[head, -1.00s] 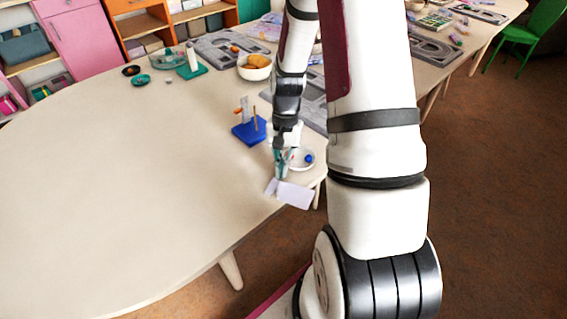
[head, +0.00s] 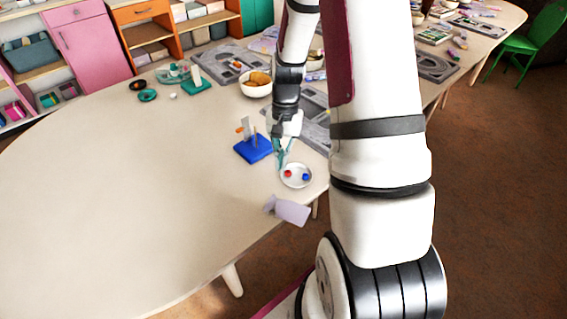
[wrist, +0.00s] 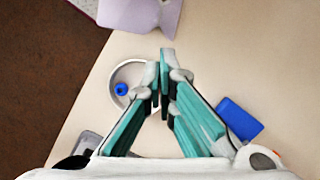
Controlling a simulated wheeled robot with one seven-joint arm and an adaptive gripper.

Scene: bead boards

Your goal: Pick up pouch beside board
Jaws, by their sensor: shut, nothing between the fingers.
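The pale lilac pouch (head: 291,211) lies at the near table edge and appears to stick out partly over it. In the wrist view the pouch (wrist: 140,13) is at the top, cut off by the frame. My gripper (head: 281,163) is shut and empty, with teal fingers. It hangs beside the white dish, apart from the pouch and farther in over the table. In the wrist view its fingertips (wrist: 162,62) meet at the middle, below the pouch. A grey board (head: 312,133) lies behind the gripper, partly hidden by my arm.
The round white dish (head: 296,182) holds a red and a blue bead. A blue stand (head: 254,150) with a peg is left of the gripper. A bowl (head: 256,90) stands farther back. The table's left side is clear. Brown floor lies beyond the edge.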

